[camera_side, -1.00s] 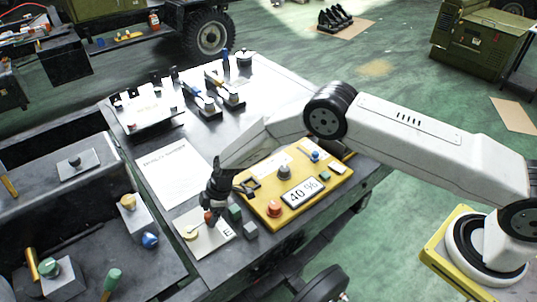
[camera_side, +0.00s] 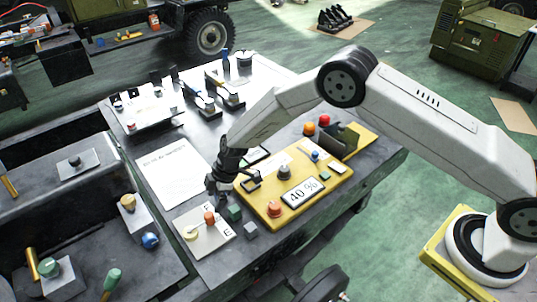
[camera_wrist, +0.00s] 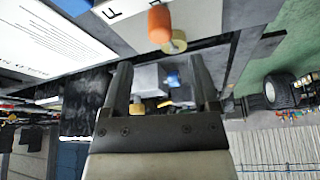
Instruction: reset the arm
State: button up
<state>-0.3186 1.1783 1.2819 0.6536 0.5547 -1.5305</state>
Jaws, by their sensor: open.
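My gripper (camera_side: 222,186) hangs over the grey table in the side view, between the white paper sheet and the yellow panel. In the wrist view its two fingers (camera_wrist: 160,85) are spread apart with nothing held between them. A small pale plate (camera_side: 208,243) with an orange-red knob (camera_side: 209,217) and a yellowish disc (camera_side: 190,233) lies in front of the gripper. The orange knob (camera_wrist: 159,24) also shows in the wrist view.
Small dark green (camera_side: 235,213) and grey (camera_side: 250,230) cubes sit beside the plate. A white paper (camera_side: 172,172) lies left of my gripper. Lower grey benches with knobs and blocks (camera_side: 60,275) stand at the left. Open green floor lies right of the table.

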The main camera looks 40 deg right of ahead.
jog(key=s+d+r+m+h, duration=0.2)
jog(key=s+d+r+m, duration=0.55)
jog(key=d+r, duration=0.6)
jog(key=s+d+r+m+h, duration=0.1)
jog(key=s+d+r+m, duration=0.1)
jog(key=s+d, duration=0.3)
jog(key=s+d+r+m+t+h, duration=0.1)
jog(key=s+d+r+m, duration=0.2)
jog(key=s, duration=0.9)
jog(key=shift+s+d+r+m, duration=0.3)
jog(key=shift+d+m, duration=0.7)
jog(key=shift+m, duration=0.25)
